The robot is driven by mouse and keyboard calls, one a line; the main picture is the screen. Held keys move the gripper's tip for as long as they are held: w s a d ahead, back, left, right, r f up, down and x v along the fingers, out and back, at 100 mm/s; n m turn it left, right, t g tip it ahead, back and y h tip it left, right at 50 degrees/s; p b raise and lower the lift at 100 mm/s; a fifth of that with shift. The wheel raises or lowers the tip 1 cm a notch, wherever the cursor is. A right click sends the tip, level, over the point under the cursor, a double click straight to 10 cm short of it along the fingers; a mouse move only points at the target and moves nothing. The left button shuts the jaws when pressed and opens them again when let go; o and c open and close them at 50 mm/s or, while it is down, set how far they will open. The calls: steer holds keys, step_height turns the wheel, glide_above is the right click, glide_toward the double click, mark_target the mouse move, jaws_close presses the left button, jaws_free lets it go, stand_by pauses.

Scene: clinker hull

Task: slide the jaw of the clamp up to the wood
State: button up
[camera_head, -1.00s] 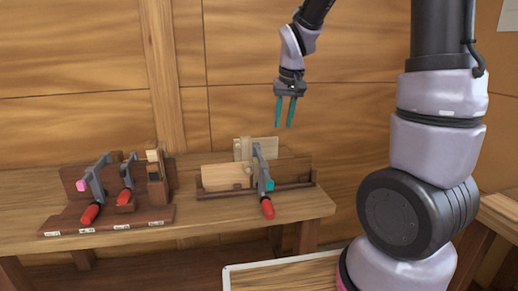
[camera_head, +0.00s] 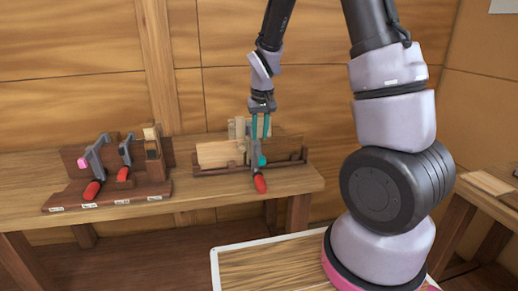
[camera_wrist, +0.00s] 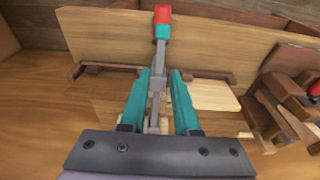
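The clamp (camera_head: 254,158) has a grey bar, a red handle (camera_head: 260,184) and a teal part (camera_head: 262,161). It stands across the wood (camera_head: 216,154), pale boards held in a brown rack on the bench. My gripper (camera_head: 260,136) points down at the clamp's upper end. In the wrist view my gripper's teal fingers (camera_wrist: 160,74) are apart, with the clamp's grey bar (camera_wrist: 155,98) between them; I cannot tell whether they touch it. The red handle (camera_wrist: 162,14) and the teal part (camera_wrist: 162,32) show beyond the fingertips. The jaw's contact with the wood is hidden.
A brown rack (camera_head: 157,190) with more red-handled clamps stands at the left of the bench (camera_head: 190,198). A white-edged board (camera_head: 262,268) lies in front, by my arm. Another table (camera_head: 490,182) is at the right. The bench between the racks is clear.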

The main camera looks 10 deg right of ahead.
mark_target(259, 150)
steer(key=shift+w+f, duration=0.2)
steer(key=shift+f, duration=0.9)
steer(key=shift+w+f, duration=0.25)
steer(key=shift+f, duration=0.85)
steer(key=shift+w+f, duration=0.2)
steer(key=shift+f, duration=0.9)
steer(key=shift+c, duration=0.4)
steer(key=shift+s, duration=0.15)
steer(key=shift+s, duration=1.25)
steer(key=shift+w, duration=0.1)
steer(key=shift+w, duration=0.5)
